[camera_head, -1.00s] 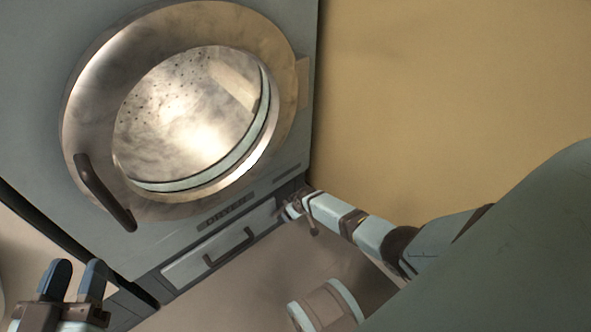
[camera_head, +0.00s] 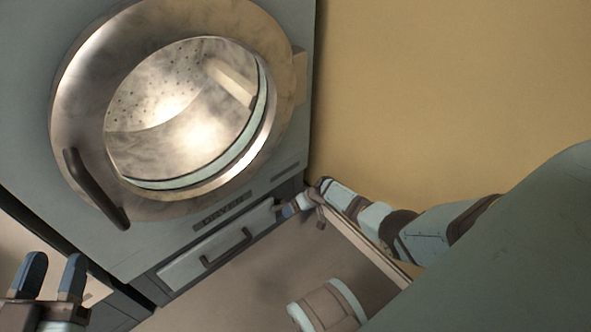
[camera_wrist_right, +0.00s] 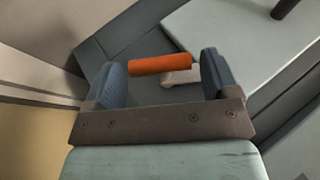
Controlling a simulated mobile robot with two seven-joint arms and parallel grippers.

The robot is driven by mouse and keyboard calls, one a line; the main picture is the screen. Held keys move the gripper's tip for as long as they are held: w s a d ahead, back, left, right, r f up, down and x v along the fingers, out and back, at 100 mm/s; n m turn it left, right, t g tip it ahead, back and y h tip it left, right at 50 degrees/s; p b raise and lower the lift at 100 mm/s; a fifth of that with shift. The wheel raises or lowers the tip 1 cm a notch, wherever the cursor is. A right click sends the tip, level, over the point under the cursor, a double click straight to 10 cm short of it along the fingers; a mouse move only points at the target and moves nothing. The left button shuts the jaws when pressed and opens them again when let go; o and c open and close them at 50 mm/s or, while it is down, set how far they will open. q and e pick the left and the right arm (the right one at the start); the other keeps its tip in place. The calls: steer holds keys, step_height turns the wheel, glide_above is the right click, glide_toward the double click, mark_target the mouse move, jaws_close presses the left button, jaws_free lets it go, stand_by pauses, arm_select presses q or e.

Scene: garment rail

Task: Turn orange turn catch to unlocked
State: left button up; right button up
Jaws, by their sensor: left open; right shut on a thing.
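The orange turn catch (camera_wrist_right: 164,64) shows as a short orange bar on a pale mount in the right wrist view. It lies between the two blue fingers of my right gripper (camera_wrist_right: 164,78), which is shut on it end to end. In the head view, my right gripper (camera_head: 289,209) is at the right end of the dryer's lower panel (camera_head: 189,266), and the catch cannot be made out there. My left gripper (camera_head: 52,277) is open and empty at the lower left, away from the catch.
The dryer (camera_head: 30,120) has a round metal-framed door (camera_head: 75,110) with a dark handle (camera_head: 96,188), above the lower panel. The panel has its own dark handle (camera_head: 227,246). A yellow wall (camera_head: 450,90) stands to the right. The floor (camera_head: 245,290) in front looks clear.

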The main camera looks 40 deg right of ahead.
arm_select(q)
steer(key=shift+d+f, duration=0.1)
arm_select(e)
steer(key=shift+y, duration=0.4)
steer(key=o, duration=1.1)
steer(key=shift+o, duration=0.2)
steer(key=shift+r, duration=0.25)
arm_select(q)
steer(key=s+d+r+n+t+p, duration=0.1)
steer(key=s+r+n+p, duration=0.2)
steer(key=r+n+p, duration=0.2)
step_height(320, 180, up, 3)
steer(key=p, duration=0.7)
steer(key=shift+r+y+p, duration=0.15)
steer(key=shift+y+p, duration=0.2)
steer(key=shift+y, duration=0.05)
arm_select(e)
step_height(320, 180, up, 19)
steer(key=shift+r, duration=0.2)
arm_select(q)
steer(key=shift+s, duration=0.1)
